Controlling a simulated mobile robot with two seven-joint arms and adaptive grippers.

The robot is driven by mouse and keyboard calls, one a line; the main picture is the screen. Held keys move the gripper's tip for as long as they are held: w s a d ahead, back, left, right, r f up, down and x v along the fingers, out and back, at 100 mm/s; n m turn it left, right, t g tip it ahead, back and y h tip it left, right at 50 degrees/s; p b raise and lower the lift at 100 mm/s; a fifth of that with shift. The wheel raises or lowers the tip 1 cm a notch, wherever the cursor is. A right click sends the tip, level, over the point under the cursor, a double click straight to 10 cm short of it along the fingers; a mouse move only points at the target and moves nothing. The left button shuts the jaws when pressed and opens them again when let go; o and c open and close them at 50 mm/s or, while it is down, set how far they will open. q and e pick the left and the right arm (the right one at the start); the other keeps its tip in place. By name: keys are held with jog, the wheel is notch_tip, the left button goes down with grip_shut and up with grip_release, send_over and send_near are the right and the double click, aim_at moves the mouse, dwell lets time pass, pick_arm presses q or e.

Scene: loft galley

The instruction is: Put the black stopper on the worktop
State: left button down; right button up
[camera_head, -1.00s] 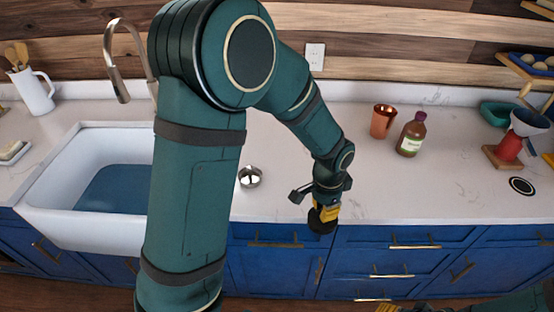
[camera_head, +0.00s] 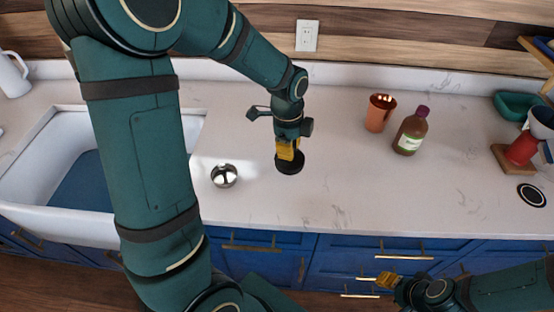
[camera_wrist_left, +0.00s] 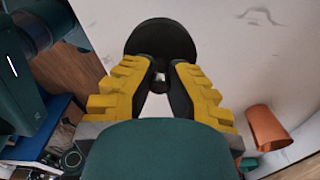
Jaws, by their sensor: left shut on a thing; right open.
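The black stopper (camera_head: 290,164) is a round dark disc with a small knob. My left gripper (camera_head: 287,149) is shut on it from above, and the disc is over the white worktop (camera_head: 330,190), between the metal bowl and the copper cup. In the left wrist view the yellow fingers (camera_wrist_left: 160,84) pinch the knob of the stopper (camera_wrist_left: 161,38). I cannot tell whether the disc touches the worktop. My right gripper (camera_head: 388,281) is low at the front, before the blue drawers, open and empty.
A shiny metal bowl (camera_head: 224,175) stands left of the stopper. A copper cup (camera_head: 380,112) and a brown bottle (camera_head: 410,133) stand to its right. The white sink (camera_head: 40,222) is at the left. A dark round ring (camera_head: 532,195) is set at the far right. The front middle is clear.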

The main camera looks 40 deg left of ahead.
pick_arm(q)
jog(key=f, duration=0.4)
jog(key=shift+s, duration=0.25)
jog(key=shift+w+f+b, duration=0.1)
jog(key=shift+f+b, duration=0.3)
jog(key=shift+f, duration=1.65)
jog(key=shift+f, duration=0.15)
jog(key=c, duration=1.1)
grip_release()
jog(key=shift+c, duration=0.2)
jog(key=shift+r, duration=0.3)
jog(key=r, duration=0.4)
jog(key=r+p, duration=0.1)
jog(key=r, duration=0.6)
jog(key=shift+a+r, duration=0.35)
jog(key=shift+r, duration=0.05)
